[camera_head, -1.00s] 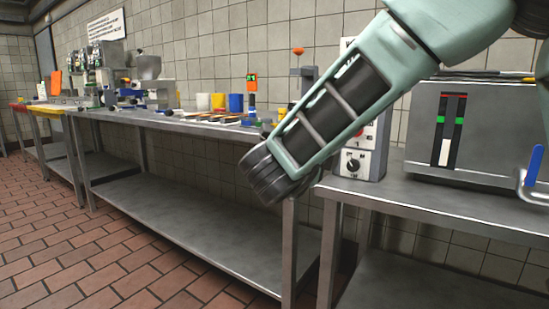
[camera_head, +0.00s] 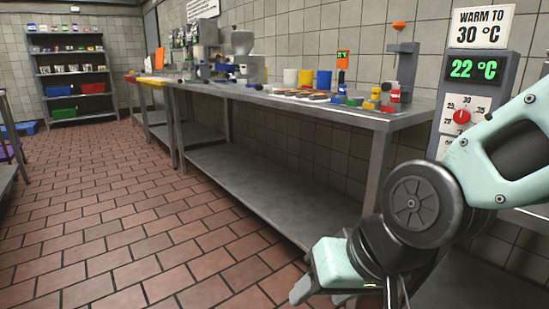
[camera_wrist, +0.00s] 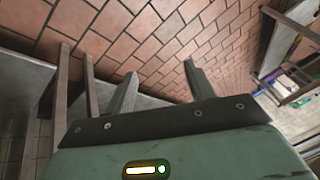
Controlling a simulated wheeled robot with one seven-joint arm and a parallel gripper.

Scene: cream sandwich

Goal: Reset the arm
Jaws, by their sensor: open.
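My arm (camera_head: 415,205) reaches in from the right of the head view and bends at a dark round joint. My gripper (camera_head: 335,283) hangs low in front of the steel bench, near the bottom edge, with its fingers partly out of that view. In the wrist view my gripper (camera_wrist: 157,85) shows two grey fingers set wide apart. Nothing is between them; brick floor tiles lie beyond.
A long steel bench (camera_head: 360,115) runs along the wall with cups, bottles and small devices on it. A control panel (camera_head: 470,95) reads 22 °C under a "WARM TO 30 °C" sign (camera_head: 481,27). A shelf rack (camera_head: 75,75) stands at the far left. The tiled floor (camera_head: 130,220) is open.

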